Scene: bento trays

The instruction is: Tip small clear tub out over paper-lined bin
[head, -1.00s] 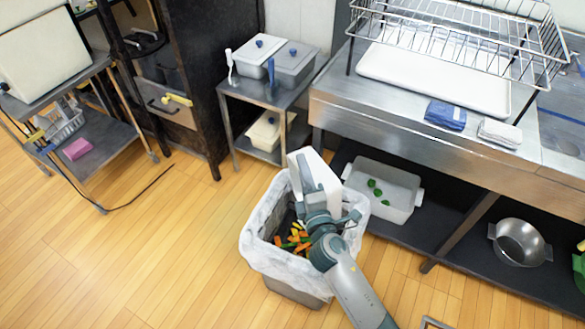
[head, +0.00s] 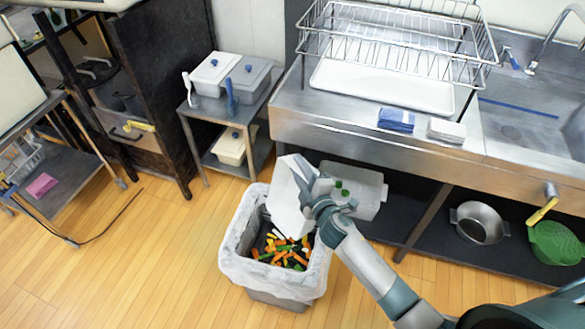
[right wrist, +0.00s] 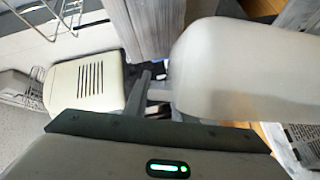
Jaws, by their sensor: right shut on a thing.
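The small tub (head: 287,200) looks whitish and is held tilted on its side over the back of the paper-lined bin. My right gripper (head: 309,184) is shut on it from the right. In the right wrist view a pale smooth surface (right wrist: 245,72), apparently the tub, fills the right side. The bin (head: 270,298) stands on the floor with a white liner (head: 240,265) folded over its rim. Orange, yellow and green vegetable pieces (head: 285,250) lie inside the bin. The tub's inside is hidden from the head view. My left gripper is not in view.
A steel bench (head: 390,140) with a sink stands behind. A small cart (head: 212,119) stands behind the bin. The left floor is open.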

